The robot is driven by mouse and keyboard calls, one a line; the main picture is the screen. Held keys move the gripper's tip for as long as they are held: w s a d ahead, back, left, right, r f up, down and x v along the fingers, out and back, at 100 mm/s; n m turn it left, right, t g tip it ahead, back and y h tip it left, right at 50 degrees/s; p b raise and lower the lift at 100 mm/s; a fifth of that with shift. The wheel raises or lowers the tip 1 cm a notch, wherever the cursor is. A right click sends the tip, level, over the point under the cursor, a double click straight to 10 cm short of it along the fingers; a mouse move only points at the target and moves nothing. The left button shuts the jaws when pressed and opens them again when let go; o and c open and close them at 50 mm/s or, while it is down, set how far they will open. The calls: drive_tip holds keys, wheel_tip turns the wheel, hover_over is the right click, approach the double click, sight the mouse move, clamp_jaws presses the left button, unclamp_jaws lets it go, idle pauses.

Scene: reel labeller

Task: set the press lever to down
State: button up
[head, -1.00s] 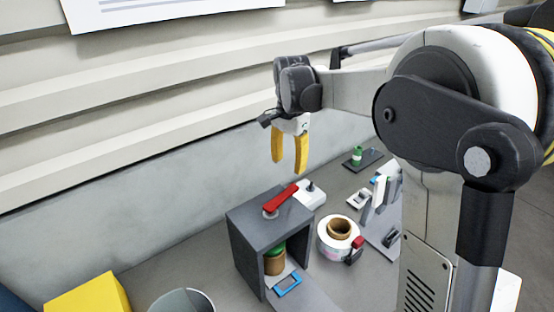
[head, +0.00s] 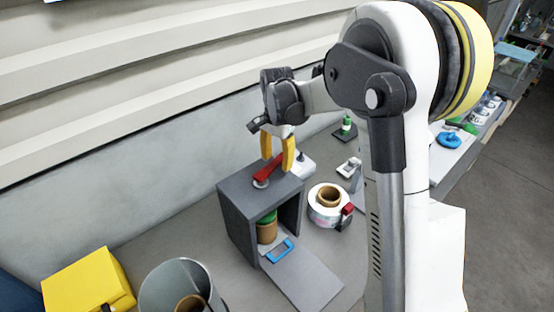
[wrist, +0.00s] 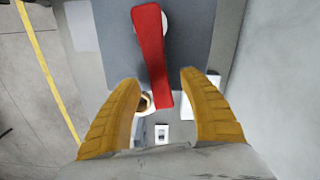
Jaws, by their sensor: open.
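The red press lever (head: 268,170) lies across the top of the dark grey press box (head: 231,206), on a pale round pivot. In the wrist view the lever (wrist: 152,50) runs from its pivot at the top down to between the fingers. My gripper (head: 277,163) is open above the lever's far end, with yellow fingers pointing down. In the wrist view my gripper (wrist: 158,88) has one finger on each side of the lever's free end, apart from it. Whether the fingertips are level with the lever is hard to tell.
A brown-and-green reel (head: 267,230) sits inside the box, with a blue frame (head: 280,250) at its opening. A tape roll (head: 327,205) stands right of the box. A grey bin (head: 170,285) and yellow box (head: 85,280) are at the front left. The wall is close behind.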

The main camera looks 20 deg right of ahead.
drive_tip(key=shift+c, duration=0.5)
clamp_jaws()
